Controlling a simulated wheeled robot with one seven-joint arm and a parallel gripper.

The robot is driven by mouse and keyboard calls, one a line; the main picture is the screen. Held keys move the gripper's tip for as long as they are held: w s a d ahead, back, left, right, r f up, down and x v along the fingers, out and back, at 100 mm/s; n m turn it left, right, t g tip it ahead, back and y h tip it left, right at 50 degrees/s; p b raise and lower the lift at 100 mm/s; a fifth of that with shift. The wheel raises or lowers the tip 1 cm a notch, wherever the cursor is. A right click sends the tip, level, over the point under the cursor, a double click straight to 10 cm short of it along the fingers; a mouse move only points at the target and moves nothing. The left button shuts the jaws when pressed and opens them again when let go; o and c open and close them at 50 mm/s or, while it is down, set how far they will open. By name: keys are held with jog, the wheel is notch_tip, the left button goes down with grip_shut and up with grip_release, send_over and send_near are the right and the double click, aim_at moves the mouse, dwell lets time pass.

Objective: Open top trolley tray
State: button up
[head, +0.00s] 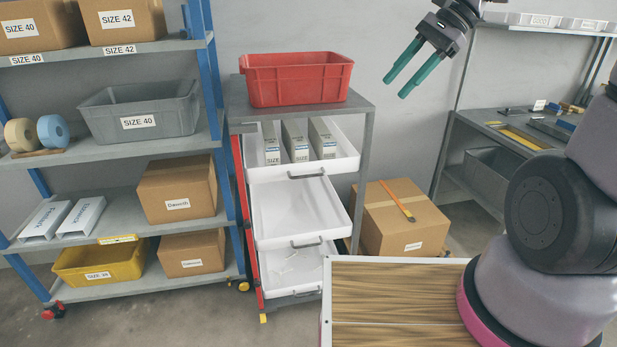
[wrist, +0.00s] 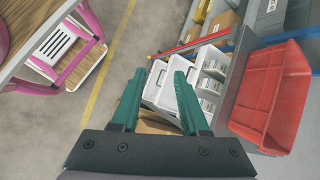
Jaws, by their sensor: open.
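The trolley (head: 365,140) stands mid-picture in the head view, with a grey top and three white trays. Its top tray (head: 345,165) holds several upright labelled boxes (head: 298,140) and has a grey handle (head: 307,175) on its front. I cannot tell how far the tray is pulled out. My gripper (head: 396,88) has teal fingers, open and empty, raised in the air to the right of the trolley top, apart from the handle. In the wrist view the trays show beyond the open fingers (wrist: 160,76); the fingers partly cover them.
A red bin (head: 297,80) sits on the trolley top. A blue-posted shelf (head: 212,90) with boxes and bins stands left. A cardboard box (head: 400,220) lies right of the trolley. A wood-topped surface (head: 400,295) is in front; a workbench (head: 500,130) stands at the back right.

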aim_at(308, 176)
jog(key=w+a+f+m+g+y, duration=0.1)
jog(key=w+a+f+m+y, duration=0.45)
jog(key=w+f, duration=0.2)
jog(key=w+a+f+m+g+y, duration=0.1)
jog(key=w+a+f+m+y, duration=0.3)
jog(key=w+a+f+m, duration=0.25)
jog(key=w+d+f+m+t, duration=0.1)
jog(key=w+f+m+t, duration=0.2)
jog(key=f+m+t, duration=0.55)
jog(key=w+d+f+m+t, duration=0.1)
jog(key=w+f+m+t, duration=0.15)
jog(key=f+m, duration=1.05)
jog(key=w+a+f+n, duration=0.1)
jog(key=a, duration=0.2)
jog(key=w+a+f+n, duration=0.1)
jog(key=w+a, duration=0.1)
jog(key=a, duration=0.1)
jog(key=w+a+f+n+y, duration=0.1)
jog(key=w+a, duration=0.1)
jog(key=a, duration=0.1)
jog(key=shift+a+n, duration=0.25)
jog(key=shift+a, duration=0.1)
grip_shut()
